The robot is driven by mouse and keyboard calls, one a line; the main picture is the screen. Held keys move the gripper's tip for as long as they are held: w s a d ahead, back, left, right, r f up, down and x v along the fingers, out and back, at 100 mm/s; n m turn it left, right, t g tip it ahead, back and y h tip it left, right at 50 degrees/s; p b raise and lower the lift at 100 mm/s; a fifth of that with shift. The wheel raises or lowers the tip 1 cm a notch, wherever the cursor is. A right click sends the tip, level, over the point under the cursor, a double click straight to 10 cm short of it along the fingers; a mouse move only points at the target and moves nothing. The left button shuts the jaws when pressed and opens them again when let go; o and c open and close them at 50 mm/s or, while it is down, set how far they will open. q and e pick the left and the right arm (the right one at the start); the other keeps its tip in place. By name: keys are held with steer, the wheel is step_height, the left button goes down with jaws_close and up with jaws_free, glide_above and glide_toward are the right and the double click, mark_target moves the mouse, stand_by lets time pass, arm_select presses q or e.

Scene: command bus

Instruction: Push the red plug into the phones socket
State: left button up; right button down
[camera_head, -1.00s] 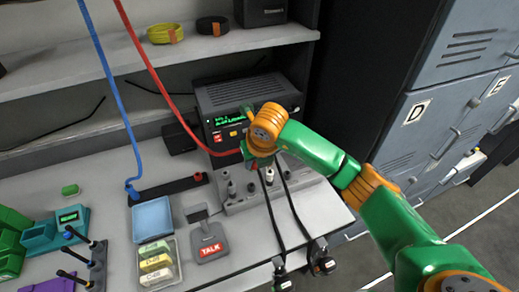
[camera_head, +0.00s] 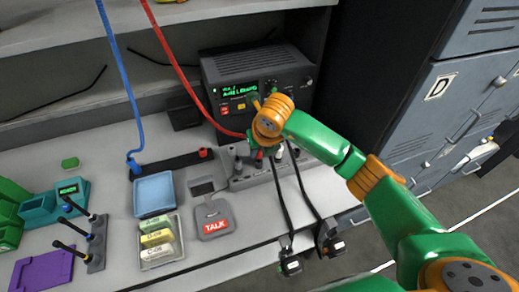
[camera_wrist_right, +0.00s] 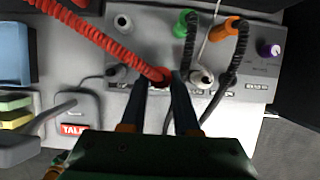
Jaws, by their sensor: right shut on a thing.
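My right gripper (camera_wrist_right: 165,82) is shut on the red plug (camera_wrist_right: 158,75), which is at the end of a coiled red cord (camera_wrist_right: 95,35). The plug is at the front row of the grey socket panel (camera_wrist_right: 148,25). The fingertips hide the socket under it, so I cannot tell how deep it sits or read its label. In the head view the right gripper (camera_head: 260,150) is low over the socket panel (camera_head: 240,184), with the red cord (camera_head: 180,70) running up and left. My left gripper is not in view.
Green (camera_wrist_right: 188,20) and orange (camera_wrist_right: 228,28) plugs with black cords stand right of the red plug. The radio (camera_head: 258,85) is behind the panel. The TALK pedal (camera_head: 213,218) and blue tray (camera_head: 153,194) are to the left. Lockers (camera_head: 440,110) stand at right.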

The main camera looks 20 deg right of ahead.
steer(key=shift+f+b, duration=0.15)
steer(key=shift+b, duration=0.3)
stand_by(0.7)
steer(key=shift+f+b, duration=1.15)
steer(key=shift+b, duration=0.2)
stand_by(0.8)
stand_by(0.4)
steer(key=c, duration=0.6)
jaws_free()
steer(key=shift+o, duration=0.2)
step_height(320, 180, up, 8)
steer(key=p, duration=0.5)
steer(key=shift+r+p, duration=0.15)
steer(key=shift+p, duration=0.25)
